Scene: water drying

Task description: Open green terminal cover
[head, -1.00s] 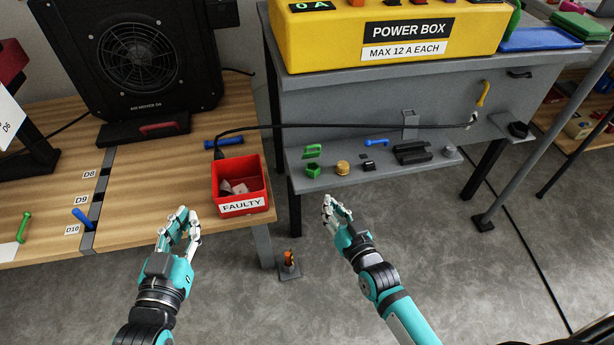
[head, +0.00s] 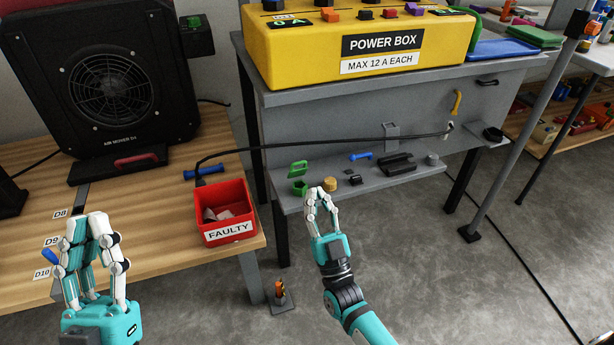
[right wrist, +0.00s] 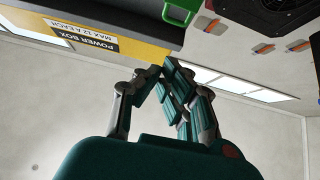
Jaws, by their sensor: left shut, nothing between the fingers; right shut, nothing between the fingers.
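On the grey low shelf (head: 400,184) below the power box lie a green looped piece (head: 298,168) and, in front of it, a small green angular piece (head: 299,188). I cannot tell for certain which is the green terminal cover. My right gripper (head: 318,192) is shut and empty. In the head view its fingertips appear at the shelf's front edge, just right of the green angular piece; contact cannot be told. Its fingers also show in the right wrist view (right wrist: 168,75). My left gripper (head: 97,222) is shut and empty, over the wooden table.
A yellow power box (head: 300,45) stands above the shelf. A yellow round piece (head: 330,184), a blue handle (head: 360,156) and black parts (head: 397,165) lie on the shelf. A black cable (head: 320,145) spans above it. A red FAULTY bin (head: 226,235) stands at the left.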

